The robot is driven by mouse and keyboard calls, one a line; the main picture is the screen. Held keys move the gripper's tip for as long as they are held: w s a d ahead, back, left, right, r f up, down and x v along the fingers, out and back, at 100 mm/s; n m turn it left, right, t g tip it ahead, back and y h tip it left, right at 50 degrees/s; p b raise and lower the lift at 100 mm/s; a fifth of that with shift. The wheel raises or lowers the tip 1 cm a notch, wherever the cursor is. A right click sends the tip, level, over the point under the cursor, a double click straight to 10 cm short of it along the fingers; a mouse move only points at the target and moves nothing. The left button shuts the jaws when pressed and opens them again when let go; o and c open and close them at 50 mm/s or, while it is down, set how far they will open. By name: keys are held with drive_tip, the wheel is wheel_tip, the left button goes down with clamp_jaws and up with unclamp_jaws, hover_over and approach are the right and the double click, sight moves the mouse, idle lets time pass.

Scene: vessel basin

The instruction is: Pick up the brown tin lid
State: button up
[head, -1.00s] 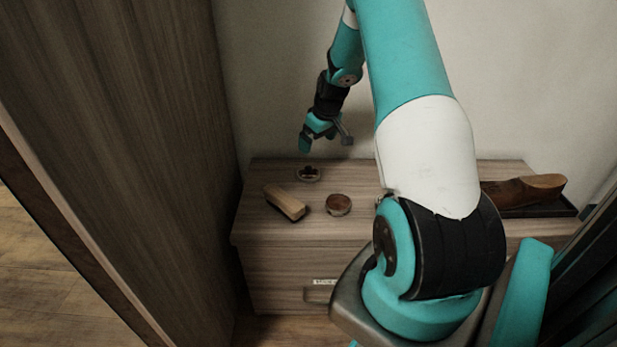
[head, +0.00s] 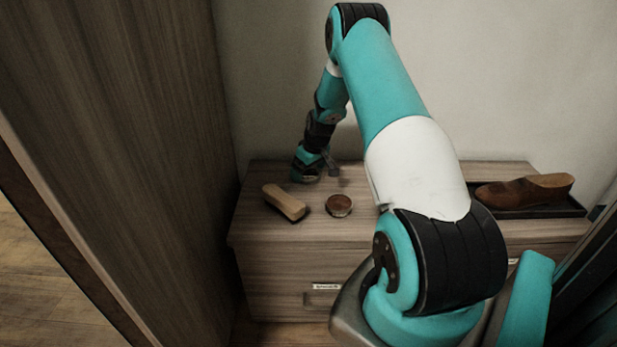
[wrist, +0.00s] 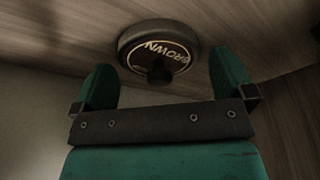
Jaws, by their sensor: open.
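The brown tin lid (wrist: 150,38) is a round dark disc with a pale ring, the letters "BROWN" and a small dark knob, seen in the wrist view. It lies on the wooden cabinet top. My gripper (wrist: 166,76) is open, with one green finger on each side of the lid's near part and the knob showing between them. No grip on the lid is visible. In the head view my gripper (head: 306,176) is low over the back left of the cabinet top and mostly hides the lid.
A round tin with brown contents (head: 339,205) stands in front of my gripper. A wooden brush (head: 285,202) lies to its left. A brown shoe (head: 525,189) rests on a dark tray (head: 560,208) at the right. A tall wood panel (head: 130,130) bounds the left side.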

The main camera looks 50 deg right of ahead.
drive_tip(key=c, duration=0.8)
drive_tip(key=shift+o, duration=0.2)
drive_tip(key=shift+r, duration=0.1)
